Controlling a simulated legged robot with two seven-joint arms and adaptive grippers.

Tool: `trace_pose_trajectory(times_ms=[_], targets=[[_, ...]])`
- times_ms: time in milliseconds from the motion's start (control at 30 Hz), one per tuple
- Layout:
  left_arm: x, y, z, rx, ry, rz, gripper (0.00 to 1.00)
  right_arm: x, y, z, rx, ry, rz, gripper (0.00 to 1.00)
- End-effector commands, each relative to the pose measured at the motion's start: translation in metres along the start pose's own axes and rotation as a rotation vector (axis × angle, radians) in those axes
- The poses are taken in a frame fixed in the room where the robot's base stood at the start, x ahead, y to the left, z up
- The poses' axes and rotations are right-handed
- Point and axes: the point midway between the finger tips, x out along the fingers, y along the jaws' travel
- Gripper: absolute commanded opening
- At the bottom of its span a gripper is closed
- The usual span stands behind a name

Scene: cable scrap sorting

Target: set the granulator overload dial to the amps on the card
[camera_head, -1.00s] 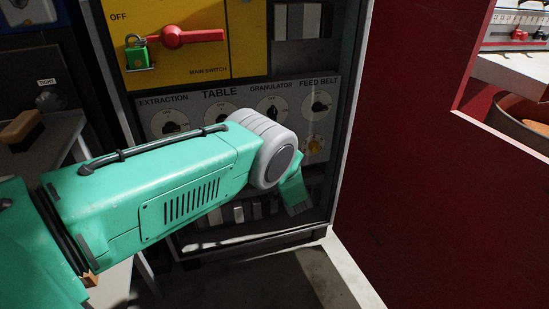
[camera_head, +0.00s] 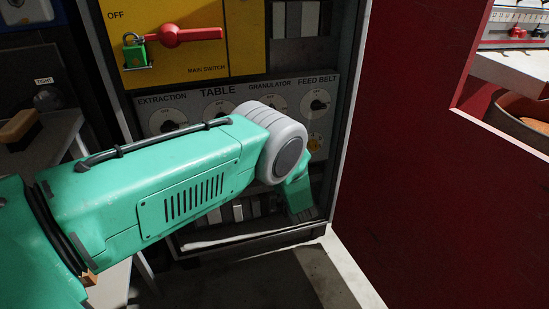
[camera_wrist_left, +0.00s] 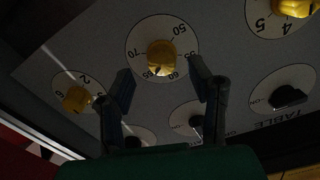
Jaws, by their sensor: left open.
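The granulator overload dial shows in the left wrist view as a yellow knob (camera_wrist_left: 159,56) on a white round scale with numbers such as 50, 60 and 70. The picture is upside down there. My left gripper (camera_wrist_left: 162,69) is open, with one finger on each side of the knob's lower part in the picture. I cannot tell whether the fingers touch it. No amps card is readable in view. My right gripper is not in view.
Other yellow dials sit close by, one at the left (camera_wrist_left: 76,98) and one at the upper right (camera_wrist_left: 297,5) in the wrist view. Black switches (camera_wrist_left: 289,97) line the same panel. Above it is a red main switch handle (camera_head: 190,35) with a green padlock (camera_head: 135,53).

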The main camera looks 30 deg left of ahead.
Motion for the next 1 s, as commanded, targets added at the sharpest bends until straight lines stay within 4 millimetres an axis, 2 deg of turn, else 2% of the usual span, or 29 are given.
trace_pose_trajectory(times_ms=[33, 200, 400, 600, 1000], targets=[[-0.013, 0.001, 0.0, 0.002, -0.002, 0.003, 0.47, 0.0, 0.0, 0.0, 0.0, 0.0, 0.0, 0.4], [-0.049, 0.002, 0.001, 0.002, -0.002, 0.004, 0.47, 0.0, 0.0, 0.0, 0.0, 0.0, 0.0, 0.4], [-0.077, 0.002, 0.002, 0.001, -0.002, 0.003, 0.47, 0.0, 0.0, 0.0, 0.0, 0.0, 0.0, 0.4], [-0.085, 0.001, 0.002, 0.001, -0.002, 0.002, 0.47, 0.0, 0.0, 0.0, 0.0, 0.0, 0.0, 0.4], [-0.084, 0.002, 0.002, 0.001, -0.002, 0.002, 0.47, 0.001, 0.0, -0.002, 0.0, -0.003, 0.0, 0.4]])
